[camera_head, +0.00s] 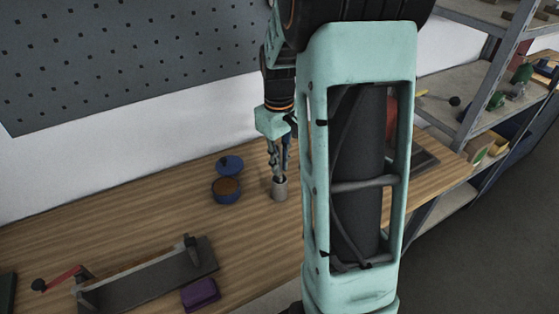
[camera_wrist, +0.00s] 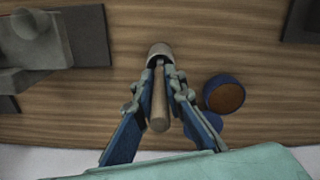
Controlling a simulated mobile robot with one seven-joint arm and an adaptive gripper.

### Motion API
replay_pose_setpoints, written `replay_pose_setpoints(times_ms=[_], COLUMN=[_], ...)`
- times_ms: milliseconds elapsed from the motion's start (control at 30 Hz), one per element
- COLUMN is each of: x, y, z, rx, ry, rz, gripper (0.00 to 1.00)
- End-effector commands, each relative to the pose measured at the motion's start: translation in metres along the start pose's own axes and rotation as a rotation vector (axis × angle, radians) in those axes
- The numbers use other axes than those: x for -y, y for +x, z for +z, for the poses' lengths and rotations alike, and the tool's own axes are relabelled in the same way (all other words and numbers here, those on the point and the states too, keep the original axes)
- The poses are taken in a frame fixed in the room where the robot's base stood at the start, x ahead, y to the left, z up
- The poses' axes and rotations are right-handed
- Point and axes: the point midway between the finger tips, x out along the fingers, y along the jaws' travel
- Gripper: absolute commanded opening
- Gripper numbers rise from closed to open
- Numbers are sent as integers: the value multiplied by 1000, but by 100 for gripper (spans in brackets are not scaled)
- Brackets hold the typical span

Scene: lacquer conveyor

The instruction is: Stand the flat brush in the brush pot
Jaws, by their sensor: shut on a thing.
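My gripper (camera_head: 279,174) points down at the brush pot (camera_head: 280,191), a small grey cylinder standing on the wooden bench. In the wrist view, my gripper (camera_wrist: 161,72) is shut on the flat brush (camera_wrist: 158,103), with its pale wooden handle running between the fingers. The brush's far end reaches the mouth of the grey pot (camera_wrist: 160,49); it appears to be inside the rim. The brush's head is hidden, and I cannot tell whether it touches the pot's bottom. The fingertips are right at the pot's rim.
A blue tin (camera_head: 226,190) with brown contents stands left of the pot, its blue lid (camera_head: 230,165) behind it. A grey device (camera_head: 150,276) with a red crank and a purple block (camera_head: 200,293) lie at front left. Bare bench (camera_head: 110,220) lies between. Shelves (camera_head: 470,75) stand at right.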

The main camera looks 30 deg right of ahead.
Motion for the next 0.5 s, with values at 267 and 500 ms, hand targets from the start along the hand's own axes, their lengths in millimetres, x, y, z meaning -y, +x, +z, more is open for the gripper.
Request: replay_pose_setpoints(times_ms=[267, 500], x=[0, 0], y=[8, 8], z=[0, 0], rx=[0, 0], ry=[0, 0], rz=[0, 0], gripper=[0, 17])
